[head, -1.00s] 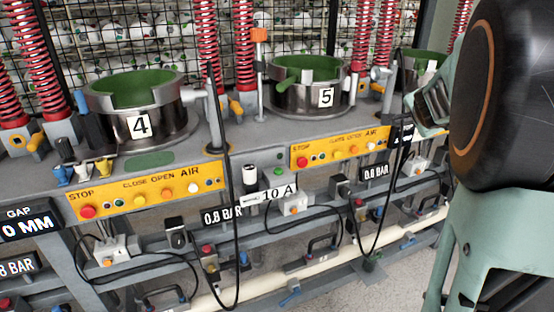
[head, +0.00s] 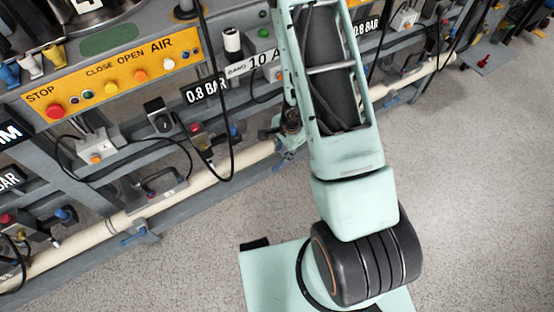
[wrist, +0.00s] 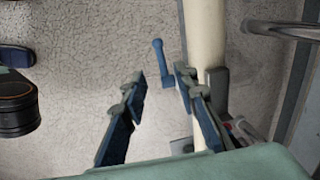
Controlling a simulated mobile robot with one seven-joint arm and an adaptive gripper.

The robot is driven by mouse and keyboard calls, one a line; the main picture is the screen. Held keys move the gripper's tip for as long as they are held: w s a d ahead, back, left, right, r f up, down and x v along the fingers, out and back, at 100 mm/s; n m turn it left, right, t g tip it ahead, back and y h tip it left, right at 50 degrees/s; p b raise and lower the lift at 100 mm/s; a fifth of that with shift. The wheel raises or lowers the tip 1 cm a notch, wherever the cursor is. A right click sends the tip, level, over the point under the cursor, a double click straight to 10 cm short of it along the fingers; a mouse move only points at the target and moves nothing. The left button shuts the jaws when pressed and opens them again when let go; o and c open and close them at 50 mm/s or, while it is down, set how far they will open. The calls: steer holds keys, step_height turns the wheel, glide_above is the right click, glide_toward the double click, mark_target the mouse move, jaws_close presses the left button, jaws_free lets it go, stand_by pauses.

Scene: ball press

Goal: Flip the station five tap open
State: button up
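In the wrist view, a blue tap lever (wrist: 162,64) stands out beside a cream pipe (wrist: 204,35). My gripper (wrist: 160,84) is open, its two blue-padded fingers apart. The lever shows between the fingertips, nearer the right one; I cannot tell whether that finger touches it. In the head view, my gripper (head: 286,130) is low in front of the cream pipe (head: 240,163), below the 10 A label. A bit of blue shows just under it, but the tap there is mostly hidden by my arm.
Another blue tap (head: 134,236) is on the pipe at lower left, and one (head: 391,100) is at right. A black cable (head: 233,130) hangs left of my gripper. The yellow button panel (head: 110,80) is above.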

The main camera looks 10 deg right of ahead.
mark_target(280, 163)
steer(key=f+b, duration=0.1)
steer(key=f, duration=0.2)
steer(key=w+f+b, duration=0.1)
steer(key=f, duration=0.2)
steer(key=f+b, duration=0.1)
steer(key=f, duration=0.3)
steer(key=shift+w+a, duration=0.3)
steer(key=shift+w, duration=0.05)
steer(key=shift+c, duration=0.4)
jaws_close()
